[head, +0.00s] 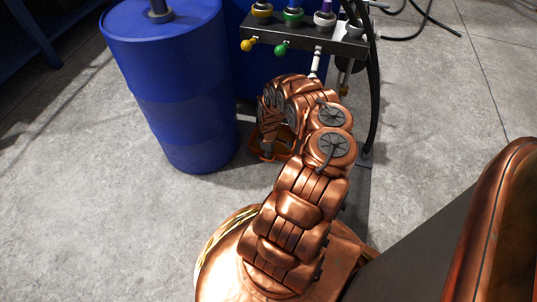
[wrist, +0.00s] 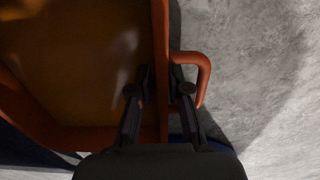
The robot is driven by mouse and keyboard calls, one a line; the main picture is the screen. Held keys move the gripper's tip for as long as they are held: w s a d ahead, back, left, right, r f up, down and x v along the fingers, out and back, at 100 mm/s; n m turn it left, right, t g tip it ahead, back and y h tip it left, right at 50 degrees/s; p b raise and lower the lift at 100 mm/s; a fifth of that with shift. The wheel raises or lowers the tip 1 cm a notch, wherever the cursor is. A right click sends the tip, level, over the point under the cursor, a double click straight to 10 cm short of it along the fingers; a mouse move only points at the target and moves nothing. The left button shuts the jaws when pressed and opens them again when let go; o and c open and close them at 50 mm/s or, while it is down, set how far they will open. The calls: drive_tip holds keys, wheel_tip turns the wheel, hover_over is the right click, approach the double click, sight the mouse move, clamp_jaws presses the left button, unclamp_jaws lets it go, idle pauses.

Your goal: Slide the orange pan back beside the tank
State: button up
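The orange pan (head: 264,156) is on the floor beside a blue drum in the head view, mostly hidden behind my arm. In the wrist view the pan (wrist: 80,60) fills the upper left, with a raised wall and a loop handle (wrist: 204,75) on its right side. My gripper (wrist: 160,85) straddles this wall, one finger inside the pan and the other on the handle side. Its pads appear closed against the wall. The large blue drum (head: 180,85) stands upright left of the pan. Another blue body (head: 250,85) stands behind; I cannot tell which is the tank.
A dark manifold (head: 305,38) with coloured fittings and small valves hangs above and behind the pan. Black hoses (head: 371,90) run down on its right. Grey concrete floor (head: 100,200) is open at left and at right. A blue frame (head: 35,35) is at upper left.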

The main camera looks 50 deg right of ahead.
clamp_jaws()
idle(0.5)
